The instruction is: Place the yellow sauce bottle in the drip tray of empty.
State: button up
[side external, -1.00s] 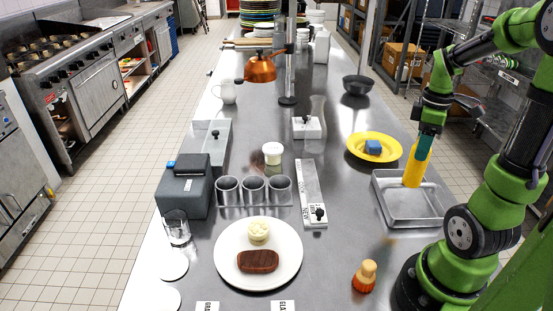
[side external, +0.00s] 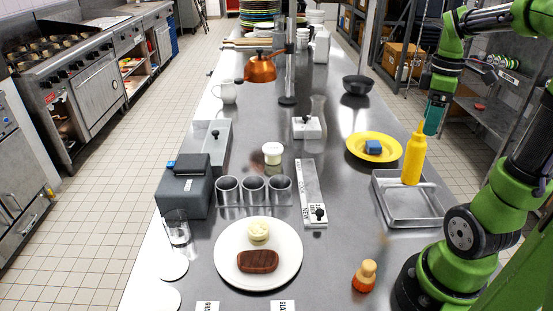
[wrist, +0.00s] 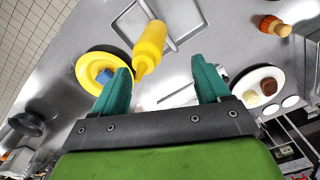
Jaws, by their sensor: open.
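The yellow sauce bottle (side external: 414,160) stands upright in the metal drip tray (side external: 397,213), towards its back end. In the wrist view the bottle (wrist: 150,45) points its nozzle towards my gripper, with the drip tray (wrist: 168,42) behind it. My gripper (side external: 430,130) is just above and right of the bottle's top in the side view. Its green fingers (wrist: 165,85) are spread wide, with nothing between their tips. The bottle appears clear of both fingers.
A yellow plate (side external: 359,154) with a blue sponge (side external: 373,147) is behind the tray. An orange-based brush (side external: 365,276) stands in front. A white plate (side external: 228,278) with food is to the left. Three metal cups (side external: 253,190) stand behind it.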

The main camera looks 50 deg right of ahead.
notch_tip(320, 180, up, 4)
jog(key=w+a+f+m+t+y, duration=0.1)
jog(key=w+a+m+t, duration=0.2)
jog(key=a, duration=1)
jog(key=w+a+f+m+t+y, duration=0.1)
jog(key=a+m+t, duration=0.3)
jog(key=a, duration=0.9)
jog(key=shift+w+f+m, duration=0.3)
jog(key=shift+w+f, duration=0.3)
jog(key=shift+w, duration=0.3)
